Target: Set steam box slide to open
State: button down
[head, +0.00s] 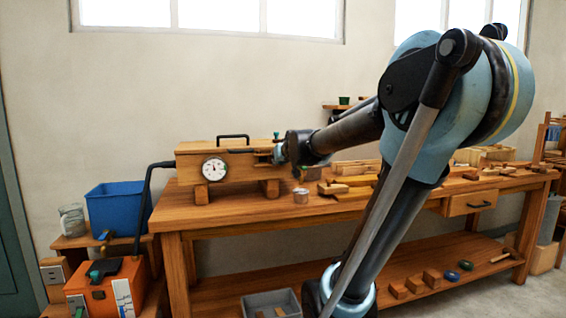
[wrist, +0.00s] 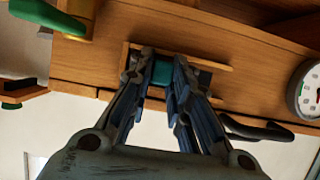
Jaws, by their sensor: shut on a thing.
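The steam box (head: 228,158) is a long wooden box on the workbench, with a black handle on its lid and a round white gauge (head: 214,168) on its front. My gripper (head: 281,153) is at the box's right end. In the wrist view the box front (wrist: 235,45) appears turned over, with the gauge (wrist: 308,90) at the right. There my gripper (wrist: 162,60) has its fingers on both sides of a teal knob (wrist: 161,74), shut on it. The knob sits in a shallow wooden-framed track, which I take to be the slide. The fingers hide part of the track.
A green lever (wrist: 45,14) on a brass fitting is close to my gripper. A small tin (head: 300,196) and wood pieces (head: 350,182) lie on the workbench (head: 235,213) to the right. A blue bin (head: 115,207) and an orange unit (head: 105,288) stand at the left.

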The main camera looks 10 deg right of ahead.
jog(key=shift+d, duration=0.2)
jog(key=c, duration=1.5)
grip_release()
jog(key=shift+d, duration=0.1)
jog(key=shift+v, duration=5.9)
jog(key=shift+f, duration=0.15)
